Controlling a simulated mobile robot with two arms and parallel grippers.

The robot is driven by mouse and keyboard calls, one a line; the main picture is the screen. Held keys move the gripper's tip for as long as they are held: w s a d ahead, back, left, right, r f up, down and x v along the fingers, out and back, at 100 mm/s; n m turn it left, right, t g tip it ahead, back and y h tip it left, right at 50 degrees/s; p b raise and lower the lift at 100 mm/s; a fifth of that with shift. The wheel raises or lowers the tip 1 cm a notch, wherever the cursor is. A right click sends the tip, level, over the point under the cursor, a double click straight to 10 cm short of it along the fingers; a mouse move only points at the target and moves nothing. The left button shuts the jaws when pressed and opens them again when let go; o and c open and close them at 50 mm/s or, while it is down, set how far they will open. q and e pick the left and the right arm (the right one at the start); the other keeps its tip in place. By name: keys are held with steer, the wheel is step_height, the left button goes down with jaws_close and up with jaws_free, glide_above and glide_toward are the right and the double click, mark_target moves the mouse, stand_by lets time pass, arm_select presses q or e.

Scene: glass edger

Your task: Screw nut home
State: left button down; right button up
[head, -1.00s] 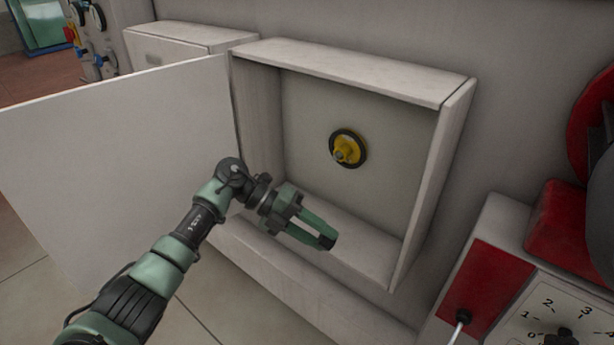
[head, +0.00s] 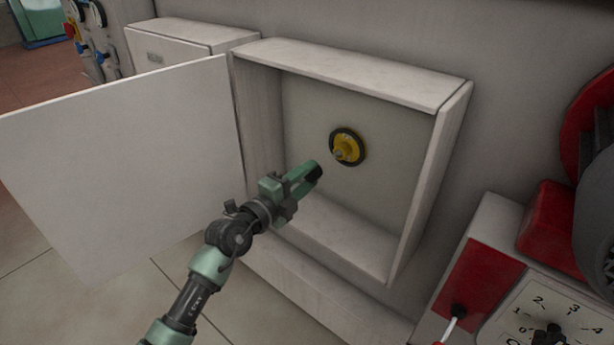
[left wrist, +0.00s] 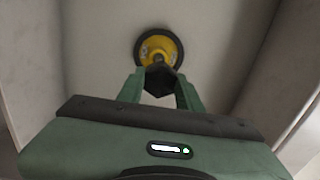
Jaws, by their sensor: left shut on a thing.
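A yellow wheel with a black rim (head: 347,147) is mounted on the back wall inside the open white cabinet (head: 345,75). A small grey stud end shows at its centre. My left gripper (head: 314,172) is at the cabinet's opening, below and left of the wheel. It is shut on a dark six-sided nut (left wrist: 160,82), which shows between the fingertips in the left wrist view. There the wheel (left wrist: 173,44) shows just beyond the nut, which overlaps its lower part. The head view shows my gripper still apart from the wheel. My right gripper is not in view.
The cabinet door (head: 120,165) stands open to the left. The cabinet's side walls and floor frame the space around the wheel. A red-and-white dial panel (head: 545,315) stands at lower right, with a red machine part (head: 550,225) above it.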

mark_target(334, 156)
arm_select(q)
steer(key=shift+s, duration=0.1)
steer(key=shift+w+d+r+m, duration=0.1)
steer(key=shift+w+d+m, duration=0.2)
steer(key=shift+w+d, duration=0.35)
steer(key=shift+x, duration=2.1)
steer(key=shift+w+a, duration=0.1)
steer(key=shift+a, duration=0.05)
steer(key=shift+p, duration=0.45)
steer(key=shift+p, duration=0.65)
steer(key=shift+b+x, duration=0.5)
steer(key=shift+x, duration=0.85)
